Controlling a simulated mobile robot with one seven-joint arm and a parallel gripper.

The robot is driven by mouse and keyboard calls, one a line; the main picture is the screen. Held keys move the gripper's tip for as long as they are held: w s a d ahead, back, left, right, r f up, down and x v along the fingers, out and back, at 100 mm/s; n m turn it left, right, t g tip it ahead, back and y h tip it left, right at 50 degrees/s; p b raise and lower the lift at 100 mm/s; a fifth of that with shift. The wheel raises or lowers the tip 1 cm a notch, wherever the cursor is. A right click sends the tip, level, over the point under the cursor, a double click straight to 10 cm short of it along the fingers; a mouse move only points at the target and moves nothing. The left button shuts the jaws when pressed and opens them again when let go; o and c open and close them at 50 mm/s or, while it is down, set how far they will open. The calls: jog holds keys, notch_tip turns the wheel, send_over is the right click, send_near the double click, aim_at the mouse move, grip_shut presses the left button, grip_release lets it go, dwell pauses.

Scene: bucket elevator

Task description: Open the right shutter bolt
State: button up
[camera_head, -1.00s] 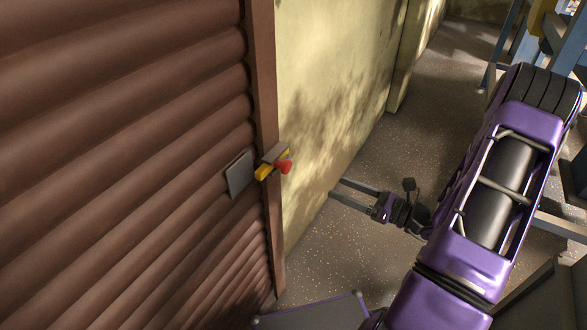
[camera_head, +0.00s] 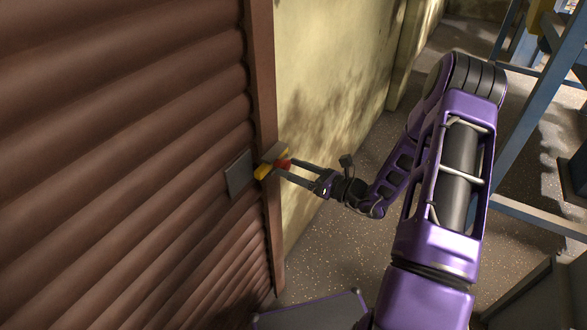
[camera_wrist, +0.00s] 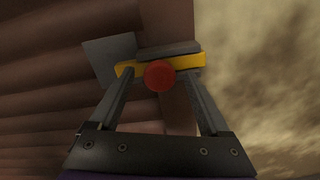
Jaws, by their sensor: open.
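The right shutter bolt (camera_head: 265,171) is a yellow bar with a red knob (camera_head: 285,163), at the right edge of the brown slatted shutter (camera_head: 120,150). A grey bracket (camera_head: 274,153) covers part of it. My gripper (camera_head: 284,169) is open, its two fingers reaching toward the red knob. In the wrist view the round red knob (camera_wrist: 159,75) sits between the two open fingers, in front of the yellow bar (camera_wrist: 190,62). Whether a finger touches the knob or bar cannot be told.
A grey plate (camera_head: 239,174) is on the shutter just left of the bolt. A brown frame post (camera_head: 264,90) and a yellowish wall (camera_head: 330,90) stand to the right. Blue metal framework (camera_head: 525,130) is at the far right. Speckled floor (camera_head: 330,262) lies below.

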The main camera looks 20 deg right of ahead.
aim_at(285, 152)
grip_shut()
dwell(0.3)
jog(key=w+d, duration=0.3)
jog(key=shift+w+d+b, duration=0.2)
jog(key=shift+b, duration=0.2)
grip_release()
